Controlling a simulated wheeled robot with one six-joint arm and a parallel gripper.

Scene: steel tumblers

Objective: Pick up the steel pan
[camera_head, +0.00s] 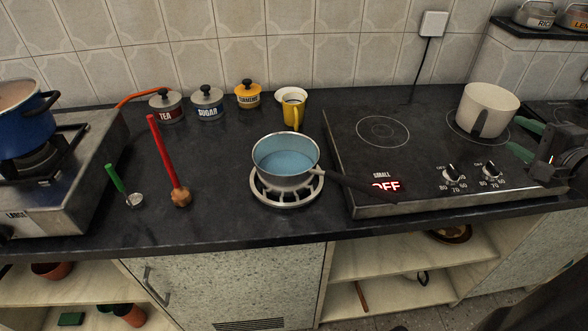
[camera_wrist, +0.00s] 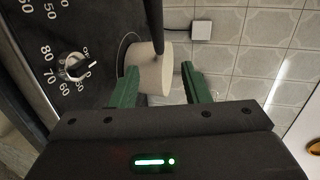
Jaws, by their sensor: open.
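A steel pan (camera_head: 285,160) with a pale blue inside stands upright on a round metal trivet (camera_head: 288,194) in the middle of the counter. Its dark handle points right, over the hob's front left edge. My gripper (camera_head: 513,135) is at the right in the head view, above the hob's right side, well away from this pan. Its green fingers are apart with nothing held. In the wrist view my gripper (camera_wrist: 163,82) faces a cream pot (camera_wrist: 152,70) with a dark handle, which lies beyond the fingertips. The steel pan is not seen there.
The cream pot (camera_head: 487,110) stands on the hob's rear right ring. The electric hob (camera_head: 400,150) reads OFF. A yellow mug (camera_head: 294,112), canisters (camera_head: 207,103), a red-handled tool (camera_head: 168,160) and a green-handled tool (camera_head: 118,182) stand or lie left and behind. A blue pot (camera_head: 28,125) is far left.

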